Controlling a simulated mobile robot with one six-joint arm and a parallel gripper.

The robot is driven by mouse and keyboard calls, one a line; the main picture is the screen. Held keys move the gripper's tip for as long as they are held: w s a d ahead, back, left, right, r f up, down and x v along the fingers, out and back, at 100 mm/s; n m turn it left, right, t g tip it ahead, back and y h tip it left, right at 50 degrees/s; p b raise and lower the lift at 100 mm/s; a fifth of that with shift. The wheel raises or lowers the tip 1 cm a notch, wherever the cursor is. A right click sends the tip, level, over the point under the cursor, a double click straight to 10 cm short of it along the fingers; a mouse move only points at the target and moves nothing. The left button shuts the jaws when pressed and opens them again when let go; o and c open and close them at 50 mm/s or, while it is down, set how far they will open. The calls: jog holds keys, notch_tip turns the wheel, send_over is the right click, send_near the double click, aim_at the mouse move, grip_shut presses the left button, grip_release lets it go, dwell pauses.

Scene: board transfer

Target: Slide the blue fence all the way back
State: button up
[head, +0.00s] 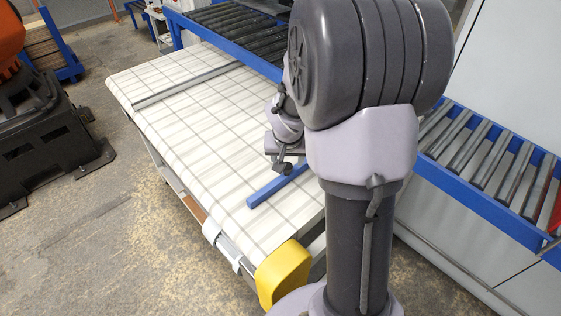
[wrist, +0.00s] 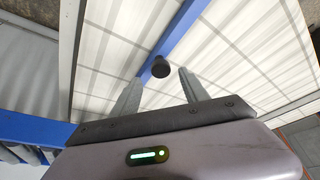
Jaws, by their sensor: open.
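The blue fence (head: 270,191) is a straight bar lying across the near part of the white checked table, partly hidden by my arm. In the wrist view the fence (wrist: 180,33) runs from the top edge down towards my gripper, with a round black knob (wrist: 161,68) on it. My gripper (wrist: 159,77) is open and empty, its two fingers apart with the knob between their tips in that view. Whether the fingers are down at the knob's height I cannot tell. In the head view my gripper (head: 283,168) is over the fence.
The white checked table top (head: 180,120) is mostly clear. A thin grey bar (head: 188,86) crosses its far part. A dark roller conveyor (head: 240,30) stands behind, and a blue-framed roller conveyor (head: 480,160) stands to the right. A yellow block (head: 284,273) is at the near corner.

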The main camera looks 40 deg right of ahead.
aim_at(287, 167)
jog(key=x, duration=0.4)
jog(key=shift+w+f+b, duration=0.1)
jog(key=shift+w+b, duration=0.05)
jog(key=shift+b, duration=0.25)
jog(key=shift+c, duration=0.4)
grip_shut()
dwell(0.6)
